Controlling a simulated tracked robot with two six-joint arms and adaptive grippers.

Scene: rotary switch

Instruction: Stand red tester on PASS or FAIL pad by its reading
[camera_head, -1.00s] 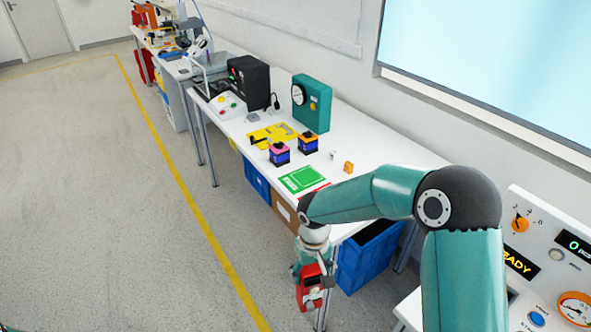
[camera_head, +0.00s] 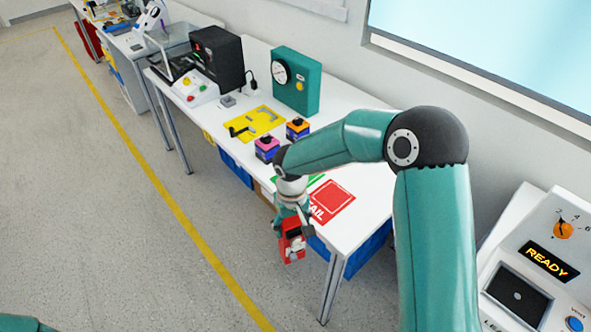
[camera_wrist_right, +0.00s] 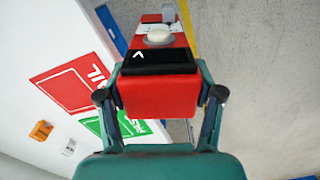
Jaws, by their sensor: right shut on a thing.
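My right gripper (camera_head: 291,222) is shut on the red tester (camera_head: 293,242), holding it in the air beside the table's front edge. In the right wrist view the tester (camera_wrist_right: 158,97) sits between the two fingers, showing a dark screen with a white angled mark and a pale round knob; I cannot read a value. The red FAIL pad (camera_head: 334,197) lies on the white table near its right end. The green pad (camera_head: 317,180) beside it is mostly hidden behind my right arm; it also shows in the right wrist view (camera_wrist_right: 110,126), its word unclear. My left gripper is out of view.
Pink-topped (camera_head: 267,148) and orange-topped (camera_head: 297,128) blocks stand behind the pads, near a yellow plate (camera_head: 262,120). A teal gauge box (camera_head: 297,80) stands farther back. A console reading READY (camera_head: 547,262) is at right. The floor before the table is clear.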

